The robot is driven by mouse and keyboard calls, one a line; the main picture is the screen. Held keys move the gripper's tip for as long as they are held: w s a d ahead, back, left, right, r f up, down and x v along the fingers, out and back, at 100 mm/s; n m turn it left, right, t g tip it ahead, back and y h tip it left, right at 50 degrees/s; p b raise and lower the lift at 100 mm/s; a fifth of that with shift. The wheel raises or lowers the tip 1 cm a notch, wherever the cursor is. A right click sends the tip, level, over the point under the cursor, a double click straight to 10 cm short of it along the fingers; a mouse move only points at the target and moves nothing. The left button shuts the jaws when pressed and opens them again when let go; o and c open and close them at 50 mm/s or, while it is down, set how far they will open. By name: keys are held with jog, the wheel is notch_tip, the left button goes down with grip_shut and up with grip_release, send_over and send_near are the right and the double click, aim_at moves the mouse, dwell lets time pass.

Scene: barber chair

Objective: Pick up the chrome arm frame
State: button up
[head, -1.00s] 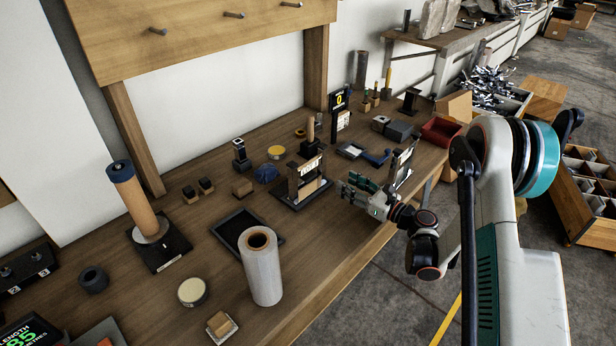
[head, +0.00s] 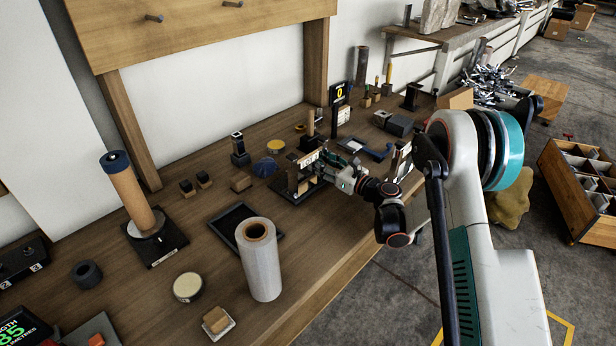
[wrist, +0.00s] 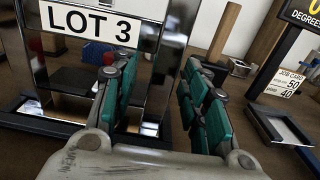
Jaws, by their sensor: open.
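A chrome frame (head: 292,178) with a white label stands upright on a dark base on the workbench. In the wrist view its shiny upright (wrist: 171,48) shows, and the label (wrist: 93,27) reads LOT 3. My gripper (head: 334,170) is at the frame's right side. In the wrist view my gripper (wrist: 163,66) is open, with green-padded fingers on either side of the upright. I cannot tell whether either finger touches the chrome. In the head view my gripper hides part of the frame.
A second labelled upright piece (head: 398,158) stands right of my gripper, close to my arm. A pale roll (head: 259,262) and a dark tray (head: 232,220) are nearer the front. A job card holder (wrist: 285,125) stands right of my fingers in the wrist view.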

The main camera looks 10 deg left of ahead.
grip_shut()
jog(key=shift+r, duration=0.1)
notch_tip(320, 180, up, 20)
jog(key=p, duration=0.7)
